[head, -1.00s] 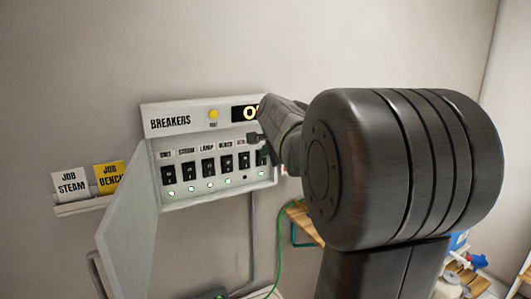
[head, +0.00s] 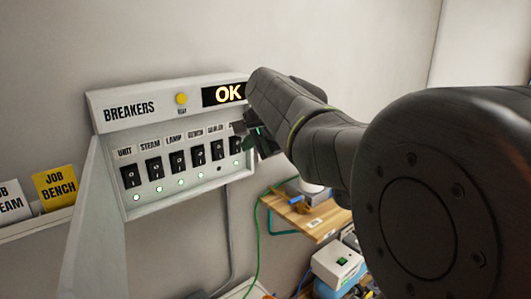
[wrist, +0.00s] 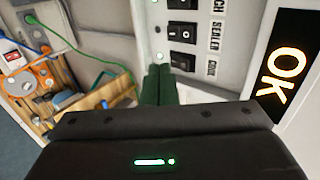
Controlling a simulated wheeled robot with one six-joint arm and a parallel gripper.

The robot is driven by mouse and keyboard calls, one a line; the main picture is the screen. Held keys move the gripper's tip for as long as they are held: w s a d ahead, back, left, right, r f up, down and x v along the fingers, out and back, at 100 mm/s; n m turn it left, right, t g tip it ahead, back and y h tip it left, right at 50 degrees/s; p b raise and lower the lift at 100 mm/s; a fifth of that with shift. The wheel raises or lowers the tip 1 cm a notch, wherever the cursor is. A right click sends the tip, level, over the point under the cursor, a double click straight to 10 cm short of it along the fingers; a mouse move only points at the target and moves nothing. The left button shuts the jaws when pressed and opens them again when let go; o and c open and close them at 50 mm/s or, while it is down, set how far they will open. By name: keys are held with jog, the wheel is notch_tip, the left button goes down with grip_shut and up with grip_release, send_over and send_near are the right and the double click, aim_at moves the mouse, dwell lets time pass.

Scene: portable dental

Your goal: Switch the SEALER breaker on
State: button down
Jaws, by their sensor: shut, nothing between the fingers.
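The breaker panel (head: 165,112) is on the wall with its door open to the left. The SEALER breaker (head: 217,149) is the black rocker second from the right, and the lamp below it looks dark while the other visible lamps are lit. It also shows in the wrist view (wrist: 182,31), beside its SEALER label. My gripper (head: 262,145) is shut and empty at the panel's right end, partly hidden by my arm. In the wrist view, its green fingertips (wrist: 160,72) are together near the last rocker (wrist: 182,61), apart from the SEALER rocker.
The panel's display (head: 226,94) reads OK, with a yellow button (head: 181,99) beside it. The open door (head: 92,225) stands at the left, near a JOB BENCH card (head: 55,187). A wooden shelf (head: 312,216) and green cable (head: 258,235) are below right.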

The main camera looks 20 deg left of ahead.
jog(key=shift+a+f, duration=0.1)
jog(key=p, duration=0.2)
send_near(220, 156)
jog(key=d+f+x, duration=0.1)
jog(key=x, duration=0.4)
jog(key=shift+w+a+f, duration=0.1)
jog(key=shift+a, duration=0.35)
jog(key=shift+w+a+f, duration=0.1)
jog(key=shift+w+a, duration=0.05)
jog(key=shift+a, duration=0.25)
jog(key=shift+f+b, duration=0.15)
jog(key=shift+b, duration=0.15)
jog(key=shift+a+f+y+b, duration=0.15)
jog(key=shift+f+y+b, duration=0.15)
jog(key=shift+b, duration=0.7)
jog(key=shift+w+r, duration=0.1)
jog(key=shift+r, duration=0.3)
